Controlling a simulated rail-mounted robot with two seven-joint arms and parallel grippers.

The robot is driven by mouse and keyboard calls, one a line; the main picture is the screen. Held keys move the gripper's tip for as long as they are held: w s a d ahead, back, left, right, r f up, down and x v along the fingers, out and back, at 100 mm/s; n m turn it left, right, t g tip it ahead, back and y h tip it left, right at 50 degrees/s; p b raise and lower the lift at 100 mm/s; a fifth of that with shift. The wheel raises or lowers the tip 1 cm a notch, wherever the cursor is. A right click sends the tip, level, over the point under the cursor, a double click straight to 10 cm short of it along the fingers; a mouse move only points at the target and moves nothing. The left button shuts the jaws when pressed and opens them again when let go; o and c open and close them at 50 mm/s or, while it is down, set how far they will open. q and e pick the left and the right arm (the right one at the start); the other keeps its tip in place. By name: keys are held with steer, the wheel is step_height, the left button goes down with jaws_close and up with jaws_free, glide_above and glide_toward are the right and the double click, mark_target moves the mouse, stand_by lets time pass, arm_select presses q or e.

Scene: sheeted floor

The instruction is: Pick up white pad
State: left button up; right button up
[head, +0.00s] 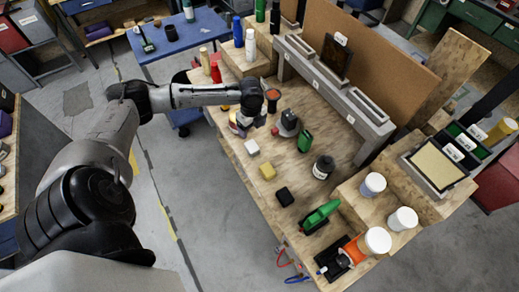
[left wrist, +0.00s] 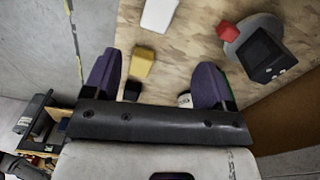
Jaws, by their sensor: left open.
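My left gripper (head: 240,124) is above the bench, just beyond the white pad in the head view. In the left wrist view its purple fingers (left wrist: 158,62) are spread apart with nothing held. There the white pad (left wrist: 160,14) is at the top edge, partly cut off, and the yellow pad (left wrist: 143,64) shows between the fingers. My right gripper is not in view.
A grey device with a red part (left wrist: 252,42) stands close to the gripper. A grey slotted rail (head: 335,90) runs along the back. Bare wood surrounds the pads.

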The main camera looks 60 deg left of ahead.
mark_target(252, 146)
arm_select(q)
steer(key=shift+m, duration=0.9)
step_height(252, 146, down, 8)
steer(key=shift+f, duration=0.25)
steer(key=shift+s+f, duration=0.2)
steer(key=shift+f, duration=2.45)
steer(key=c, duration=1)
